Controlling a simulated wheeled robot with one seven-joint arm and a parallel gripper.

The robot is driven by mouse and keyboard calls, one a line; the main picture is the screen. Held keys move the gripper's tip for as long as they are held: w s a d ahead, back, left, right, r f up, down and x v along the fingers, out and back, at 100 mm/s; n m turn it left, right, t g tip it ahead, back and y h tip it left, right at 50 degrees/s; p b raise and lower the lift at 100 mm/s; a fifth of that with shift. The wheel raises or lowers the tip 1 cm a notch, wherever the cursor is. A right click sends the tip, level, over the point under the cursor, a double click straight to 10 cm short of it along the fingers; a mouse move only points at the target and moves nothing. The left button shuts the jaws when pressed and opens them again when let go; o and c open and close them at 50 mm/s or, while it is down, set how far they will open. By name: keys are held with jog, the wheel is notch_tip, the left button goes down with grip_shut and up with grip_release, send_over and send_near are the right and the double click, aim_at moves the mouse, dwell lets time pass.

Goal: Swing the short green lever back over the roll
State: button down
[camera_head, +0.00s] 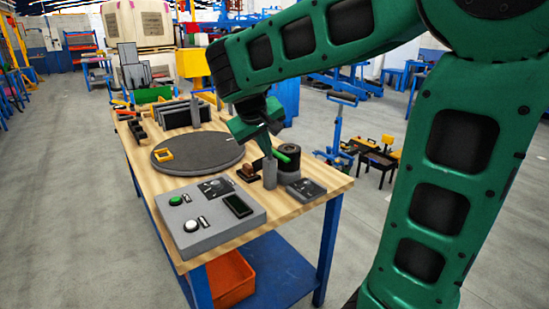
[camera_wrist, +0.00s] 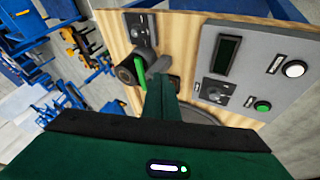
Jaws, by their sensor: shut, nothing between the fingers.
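The short green lever (camera_head: 283,156) is a bright green bar at the top of a grey post (camera_head: 269,174) near the right end of the bench. In the wrist view the lever (camera_wrist: 141,72) runs alongside the dark round roll (camera_wrist: 126,73); I cannot tell whether it overlaps the roll's edge. In the head view the black roll (camera_head: 289,173) stands just behind and right of the post. My gripper (camera_head: 266,150) is shut and empty, pointing down close beside the lever. In the wrist view my fingers (camera_wrist: 162,80) end just right of it; contact is unclear.
A grey box (camera_head: 215,222) with buttons and a dark display is at the front. A round grey turntable (camera_head: 200,158) with a yellow piece lies behind it. A small dark plate (camera_head: 306,189) lies right of the post. Upright dark panels (camera_head: 180,115) stand farther back.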

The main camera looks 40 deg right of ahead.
jog(key=shift+w+a+r, duration=0.2)
jog(key=shift+w+a, duration=0.15)
jog(key=shift+w, duration=0.15)
jog(key=shift+w+a+r, duration=0.2)
jog(key=shift+w+a, duration=0.1)
jog(key=shift+w, duration=0.15)
jog(key=w+d+f, duration=0.4)
jog(key=d+f, duration=0.4)
jog(key=shift+d, duration=0.35)
jog(key=shift+n+t, duration=0.3)
